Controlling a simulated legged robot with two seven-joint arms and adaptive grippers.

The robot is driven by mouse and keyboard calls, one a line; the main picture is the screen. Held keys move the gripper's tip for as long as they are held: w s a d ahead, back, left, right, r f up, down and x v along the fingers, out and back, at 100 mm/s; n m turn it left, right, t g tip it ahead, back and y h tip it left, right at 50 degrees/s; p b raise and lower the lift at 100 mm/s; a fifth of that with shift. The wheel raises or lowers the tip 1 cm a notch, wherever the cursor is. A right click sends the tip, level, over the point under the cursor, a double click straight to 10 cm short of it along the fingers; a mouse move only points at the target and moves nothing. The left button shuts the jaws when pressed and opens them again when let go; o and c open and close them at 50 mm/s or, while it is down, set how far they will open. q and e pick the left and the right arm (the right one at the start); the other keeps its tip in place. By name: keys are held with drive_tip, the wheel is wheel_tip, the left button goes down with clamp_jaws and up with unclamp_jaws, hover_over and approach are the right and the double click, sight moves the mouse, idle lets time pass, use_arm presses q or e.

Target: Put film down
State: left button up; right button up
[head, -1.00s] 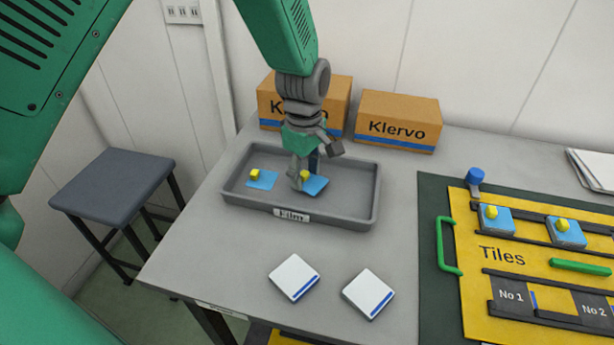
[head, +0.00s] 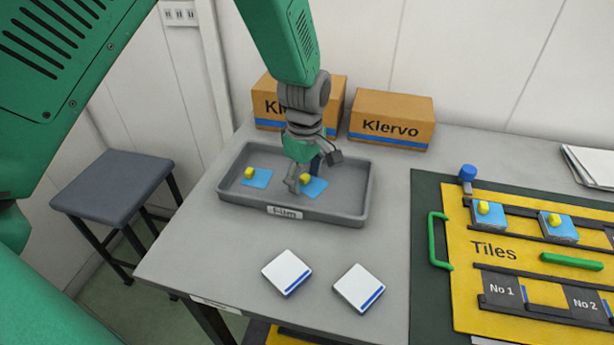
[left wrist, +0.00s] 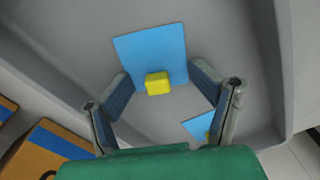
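My left gripper (head: 303,180) reaches down into the grey tray (head: 342,213) labelled Film. A blue film with a yellow knob (head: 315,189) lies at its fingertips, apparently on the tray floor. In the left wrist view the fingers of my left gripper (left wrist: 161,80) are spread, one on each side of the yellow knob (left wrist: 157,84), with clear gaps. The blue film (left wrist: 140,52) looks flat there. A second blue film (head: 258,178) with a yellow knob lies to the left in the tray; part of it shows in the wrist view (left wrist: 198,125). My right gripper is not in view.
Two Klervo boxes (head: 391,125) stand behind the tray. Two white tiles (head: 287,272) (head: 359,288) lie in front of it. A yellow Tiles board (head: 520,275) with film-topped tiles is on the right. A stool (head: 112,180) stands left of the table.

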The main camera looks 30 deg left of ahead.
sight(309, 184)
use_arm(q)
drive_tip(key=shift+d, duration=0.65)
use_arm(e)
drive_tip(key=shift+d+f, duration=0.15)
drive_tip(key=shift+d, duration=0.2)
use_arm(q)
drive_tip(key=shift+a, duration=0.2)
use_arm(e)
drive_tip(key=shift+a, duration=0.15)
use_arm(q)
drive_tip(key=shift+w+r, duration=0.15)
drive_tip(key=shift+r, duration=0.45)
wheel_tip(309, 184, up, 12)
drive_tip(key=p, duration=0.1)
drive_tip(key=shift+p, duration=0.3)
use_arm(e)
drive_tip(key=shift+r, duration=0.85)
